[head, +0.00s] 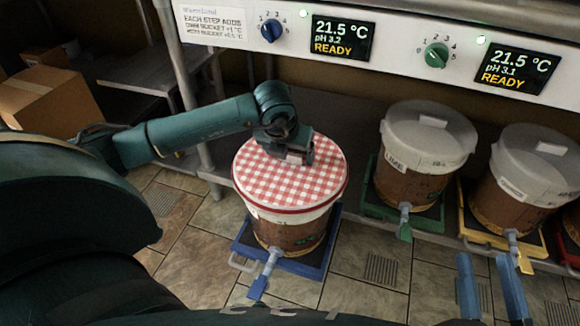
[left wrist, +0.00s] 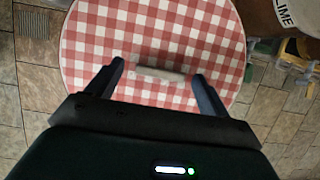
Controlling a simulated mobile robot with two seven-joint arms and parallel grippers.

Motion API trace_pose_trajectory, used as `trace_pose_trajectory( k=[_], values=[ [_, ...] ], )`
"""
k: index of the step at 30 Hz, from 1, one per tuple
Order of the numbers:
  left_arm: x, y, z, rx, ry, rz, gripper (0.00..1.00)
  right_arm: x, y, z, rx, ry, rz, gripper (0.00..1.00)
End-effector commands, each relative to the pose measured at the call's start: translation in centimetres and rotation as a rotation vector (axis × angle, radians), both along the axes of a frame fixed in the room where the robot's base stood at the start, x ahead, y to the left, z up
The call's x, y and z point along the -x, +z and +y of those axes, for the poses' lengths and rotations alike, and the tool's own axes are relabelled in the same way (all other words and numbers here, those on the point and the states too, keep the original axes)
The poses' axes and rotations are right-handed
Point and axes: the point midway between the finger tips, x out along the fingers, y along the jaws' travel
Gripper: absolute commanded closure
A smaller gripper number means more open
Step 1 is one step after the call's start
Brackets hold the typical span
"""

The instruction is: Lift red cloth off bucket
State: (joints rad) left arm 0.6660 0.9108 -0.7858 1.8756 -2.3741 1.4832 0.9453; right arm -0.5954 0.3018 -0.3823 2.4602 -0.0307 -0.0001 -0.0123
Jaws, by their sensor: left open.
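The red-and-white checked cloth (head: 290,180) lies over the top of a brown bucket (head: 290,232) with a white upper rim, standing on a blue base. A small pale block (left wrist: 160,74) lies on the cloth in the left wrist view. My left gripper (head: 296,158) is over the far part of the cloth. In the left wrist view its two fingers (left wrist: 160,78) are apart, one on either side of the pale block. I cannot tell whether the fingertips touch the cloth. My right gripper (head: 490,286) is low at the right, its two blue fingers apart and empty.
Two grey-lidded buckets stand to the right, one on a green base (head: 428,150) and one on a yellow base (head: 525,180). A white control panel (head: 400,40) runs above. A blue tap (head: 265,275) sticks out in front. Cardboard boxes (head: 45,95) are at the left.

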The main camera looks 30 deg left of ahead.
Motion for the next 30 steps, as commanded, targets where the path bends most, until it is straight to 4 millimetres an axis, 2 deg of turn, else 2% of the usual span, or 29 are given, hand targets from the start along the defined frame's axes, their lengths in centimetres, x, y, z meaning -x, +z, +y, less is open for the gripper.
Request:
trace_pose_trajectory(
  k=[1, 6, 9, 27, 30],
  values=[
    [-0.2, -0.5, 0.0, 0.001, 0.0, 0.0, 0.2, -0.2, 0.3, 0.0, -0.001, 0.002, -0.019, 0.64],
    [-0.2, -0.6, 0.0, 0.0, -0.001, -0.001, 0.2, -0.3, 1.6, 0.0, -0.003, 0.01, -0.061, 0.64],
    [-0.2, -0.6, 0.0, 0.001, -0.001, 0.0, 0.21, -0.2, 1.7, 0.0, -0.001, 0.012, -0.063, 0.64],
    [-0.2, -0.5, 0.0, 0.001, -0.001, 0.0, 0.7, -0.1, 0.9, 0.1, 0.0, 0.009, -0.038, 0.64],
    [-0.2, -0.5, 0.0, 0.001, -0.001, 0.0, 0.7, -0.1, 0.8, 0.1, -0.002, 0.009, -0.037, 0.64]
  ],
)
